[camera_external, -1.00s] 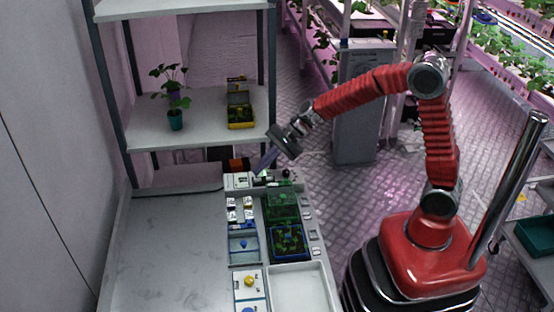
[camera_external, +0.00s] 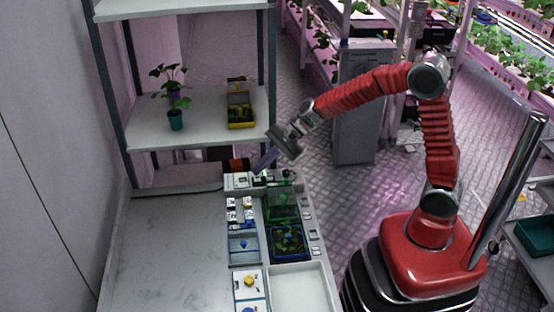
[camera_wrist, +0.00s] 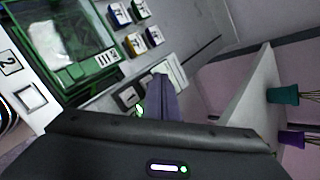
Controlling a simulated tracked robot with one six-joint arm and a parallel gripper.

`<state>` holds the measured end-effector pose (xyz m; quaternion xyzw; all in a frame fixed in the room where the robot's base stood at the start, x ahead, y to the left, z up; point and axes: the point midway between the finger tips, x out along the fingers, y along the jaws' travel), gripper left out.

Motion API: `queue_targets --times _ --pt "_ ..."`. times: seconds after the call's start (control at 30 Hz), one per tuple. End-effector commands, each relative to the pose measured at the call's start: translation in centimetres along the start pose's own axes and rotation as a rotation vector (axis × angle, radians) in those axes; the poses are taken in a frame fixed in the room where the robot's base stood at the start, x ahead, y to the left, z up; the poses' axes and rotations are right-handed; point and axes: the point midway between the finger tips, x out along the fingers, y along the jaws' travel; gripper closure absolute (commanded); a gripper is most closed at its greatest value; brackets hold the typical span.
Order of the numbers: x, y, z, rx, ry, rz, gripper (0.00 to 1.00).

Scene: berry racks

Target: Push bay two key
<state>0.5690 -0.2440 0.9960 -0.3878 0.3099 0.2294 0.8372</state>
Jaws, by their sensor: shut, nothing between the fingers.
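The bay two key is a pale square key (camera_wrist: 30,97) beside a label "2" at the left of the wrist view. A green-framed bay (camera_wrist: 98,75) with a clear lid lies next to it; it also shows in the external view (camera_external: 282,207). Small square keys and labels (camera_external: 306,201) line the panel's right edge, too small to read there. My gripper (camera_external: 264,160) is shut and empty, tilted down over the panel's far end and apart from the bay two key.
Several small coloured boxes (camera_wrist: 135,44) sit beside the green bay. A blue-framed bay (camera_external: 290,243) with plants lies nearer. A shelf (camera_external: 200,137) stands behind, holding a potted plant (camera_external: 176,121) and a yellow crate (camera_external: 240,123). The bench's left side is clear.

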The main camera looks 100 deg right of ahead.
Motion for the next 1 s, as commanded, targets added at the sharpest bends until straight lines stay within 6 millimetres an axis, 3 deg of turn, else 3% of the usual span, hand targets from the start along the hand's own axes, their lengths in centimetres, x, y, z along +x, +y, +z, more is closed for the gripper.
queue_targets --times 1.0 --pt "0.55 0.43 -0.39 0.000 0.000 0.000 1.00"
